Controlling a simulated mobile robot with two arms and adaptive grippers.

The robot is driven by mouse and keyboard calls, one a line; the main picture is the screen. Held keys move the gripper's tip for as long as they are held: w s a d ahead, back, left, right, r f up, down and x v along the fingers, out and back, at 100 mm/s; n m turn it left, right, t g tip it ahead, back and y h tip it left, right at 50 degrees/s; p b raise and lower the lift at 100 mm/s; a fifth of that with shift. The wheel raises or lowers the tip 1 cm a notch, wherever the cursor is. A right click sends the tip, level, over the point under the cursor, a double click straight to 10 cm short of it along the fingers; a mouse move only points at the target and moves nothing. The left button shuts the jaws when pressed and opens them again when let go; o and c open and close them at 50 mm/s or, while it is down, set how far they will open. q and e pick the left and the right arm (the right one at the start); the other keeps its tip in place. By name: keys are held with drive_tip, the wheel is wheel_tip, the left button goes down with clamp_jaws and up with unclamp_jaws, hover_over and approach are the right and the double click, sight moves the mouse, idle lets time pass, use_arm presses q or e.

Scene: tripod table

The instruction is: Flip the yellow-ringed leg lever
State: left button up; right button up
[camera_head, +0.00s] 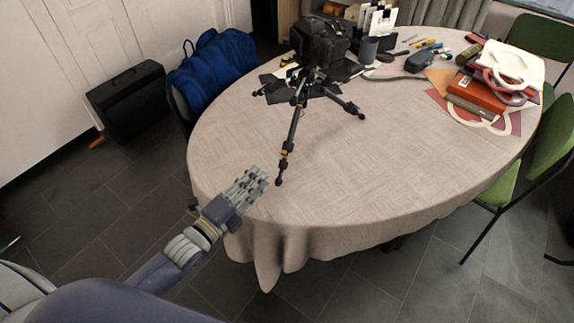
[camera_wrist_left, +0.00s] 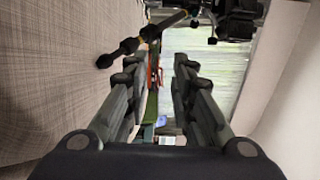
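A dark tripod (camera_head: 300,92) stands on the cloth-covered round table, with one leg reaching toward the near left edge. A small yellow ring (camera_head: 284,152) shows on the lower part of that leg. In the left wrist view the dark leg (camera_wrist_left: 172,21) crosses the top, with its black foot at its left end. The lever's own position is too small to make out. My left gripper (camera_head: 256,178) is at the near left edge of the table, a little short of the leg's foot. Its fingers (camera_wrist_left: 153,75) are apart with nothing between them. My right gripper is not in view.
The table (camera_head: 350,175) is clear in front and to the right of the tripod. A black camera bag (camera_head: 318,40) stands behind it. Red boxes (camera_head: 474,95) and straps lie at the right. A chair with a blue jacket (camera_head: 212,72) stands at the left.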

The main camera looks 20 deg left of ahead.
sight(286, 148)
use_arm(q)
drive_tip(key=x, duration=1)
drive_tip(key=shift+w+p, duration=0.35)
drive_tip(key=shift+p, duration=0.05)
clamp_jaws()
